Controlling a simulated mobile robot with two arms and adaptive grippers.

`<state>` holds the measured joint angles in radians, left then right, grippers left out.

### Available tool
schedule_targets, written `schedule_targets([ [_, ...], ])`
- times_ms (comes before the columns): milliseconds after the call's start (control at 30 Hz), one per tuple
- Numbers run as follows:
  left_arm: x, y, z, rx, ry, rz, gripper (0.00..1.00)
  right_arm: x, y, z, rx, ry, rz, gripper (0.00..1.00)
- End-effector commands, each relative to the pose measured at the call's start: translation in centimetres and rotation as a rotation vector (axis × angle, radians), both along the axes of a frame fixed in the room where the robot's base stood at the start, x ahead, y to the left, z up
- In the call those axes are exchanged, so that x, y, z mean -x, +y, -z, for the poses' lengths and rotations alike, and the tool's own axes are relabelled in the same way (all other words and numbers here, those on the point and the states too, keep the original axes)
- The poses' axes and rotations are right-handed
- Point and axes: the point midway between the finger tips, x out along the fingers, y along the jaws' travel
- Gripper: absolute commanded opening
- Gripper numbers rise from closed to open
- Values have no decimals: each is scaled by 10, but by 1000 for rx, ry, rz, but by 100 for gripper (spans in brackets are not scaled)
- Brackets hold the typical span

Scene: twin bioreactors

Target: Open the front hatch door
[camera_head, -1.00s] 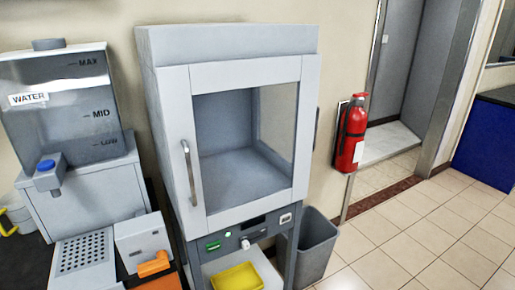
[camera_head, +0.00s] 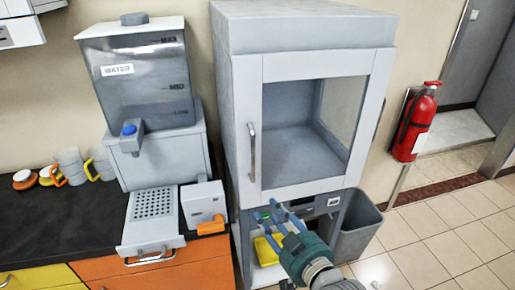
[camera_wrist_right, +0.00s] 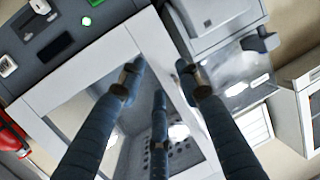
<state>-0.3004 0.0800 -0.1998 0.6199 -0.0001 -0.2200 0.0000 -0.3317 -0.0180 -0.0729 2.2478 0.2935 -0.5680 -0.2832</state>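The front hatch door (camera_head: 315,65) is a white frame around a glass pane on the grey cabinet, and it looks shut. Its upright metal handle (camera_head: 252,152) is on the left side of the frame. My right gripper (camera_head: 274,214) is in front of the cabinet's lower panel, below and right of the handle in the picture. Its blue fingers are spread, with nothing between them. In the right wrist view the door frame (camera_wrist_right: 135,35) appears turned over beyond the open fingers, which hide part of it. My left gripper is not in view.
A water tank (camera_head: 135,75) and a drip tray (camera_head: 153,205) stand left of the cabinet on the dark counter (camera_head: 75,220). A yellow container (camera_head: 265,248) sits below the cabinet's panel. A grey bin (camera_head: 358,230) and a fire extinguisher (camera_head: 415,125) are to the right.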

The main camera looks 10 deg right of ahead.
Motion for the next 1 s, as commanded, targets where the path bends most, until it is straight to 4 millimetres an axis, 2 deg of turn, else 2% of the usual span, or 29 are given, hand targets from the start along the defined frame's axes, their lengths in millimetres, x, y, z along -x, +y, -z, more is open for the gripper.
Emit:
schedule_targets([
  [33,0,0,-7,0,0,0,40,5,-2,-43,-4,-59,0,34],
  [100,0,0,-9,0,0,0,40,13,-4,-83,-7,-121,-3,34],
  [200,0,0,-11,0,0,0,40,21,-5,-117,-8,-174,-7,34],
  [233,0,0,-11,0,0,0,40,23,-5,-123,-8,-184,-7,34],
  [367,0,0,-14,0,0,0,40,17,-4,-131,-9,-197,-7,34],
  [800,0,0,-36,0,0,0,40,-58,15,-132,-10,-197,-7,34],
  [1000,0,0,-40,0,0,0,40,-77,19,-130,-10,-195,-7,34],
])
